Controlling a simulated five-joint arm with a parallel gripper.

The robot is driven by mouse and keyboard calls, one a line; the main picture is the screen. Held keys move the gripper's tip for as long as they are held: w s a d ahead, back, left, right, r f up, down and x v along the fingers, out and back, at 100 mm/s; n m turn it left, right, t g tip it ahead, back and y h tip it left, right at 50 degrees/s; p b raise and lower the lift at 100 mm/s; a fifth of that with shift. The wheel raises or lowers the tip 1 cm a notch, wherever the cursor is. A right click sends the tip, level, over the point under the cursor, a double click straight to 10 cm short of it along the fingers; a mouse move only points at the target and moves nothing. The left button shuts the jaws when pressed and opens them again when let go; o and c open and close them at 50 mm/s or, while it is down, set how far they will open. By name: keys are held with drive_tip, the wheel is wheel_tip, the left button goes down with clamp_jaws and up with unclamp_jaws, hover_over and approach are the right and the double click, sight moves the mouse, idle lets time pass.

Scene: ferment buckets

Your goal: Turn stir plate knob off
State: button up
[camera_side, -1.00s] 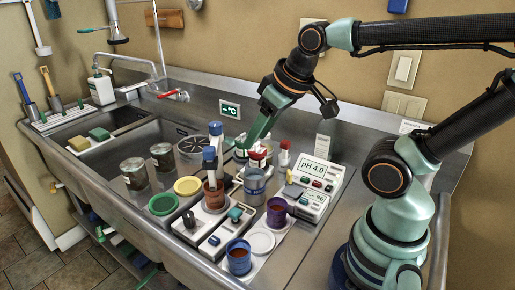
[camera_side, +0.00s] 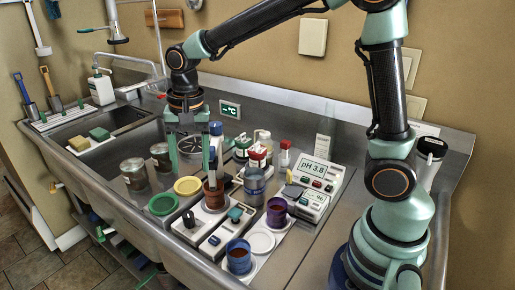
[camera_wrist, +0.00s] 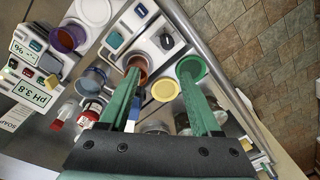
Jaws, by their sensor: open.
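The white stir plate (camera_side: 207,226) stands on the counter right of the sink, with a black knob (camera_side: 188,219) at its front end. A brown-red beaker (camera_side: 213,195) sits on the plate, with a blue-capped probe standing in it. In the wrist view the knob (camera_wrist: 167,41) shows beyond the fingertips, clear of both. My gripper (camera_side: 190,168) points down behind the yellow lid, its green fingers apart and empty. In the wrist view my gripper (camera_wrist: 160,72) is open, with the beaker (camera_wrist: 137,64) near the left fingertip and the green lid near the right one.
A yellow lid (camera_side: 187,186) and a green lid (camera_side: 162,204) lie left of the plate. A second white device (camera_side: 228,232) with a teal part is close on its right. Several cups, bottles and a pH meter (camera_side: 318,177) crowd the right. Two jars stand left.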

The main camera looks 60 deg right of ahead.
sight(188, 213)
drive_tip(key=shift+m+g, duration=0.5)
drive_tip(key=shift+m, duration=0.4)
drive_tip(key=f, duration=0.5)
drive_tip(key=w+a+f, duration=0.1)
drive_tip(key=f, duration=0.4)
drive_tip(key=a+f, duration=0.1)
drive_tip(key=f, duration=0.4)
drive_tip(key=shift+w+a+f, duration=0.1)
drive_tip(key=shift+w+f, duration=0.1)
drive_tip(key=shift+w, duration=0.1)
drive_tip(key=shift+c, duration=0.2)
clamp_jaws()
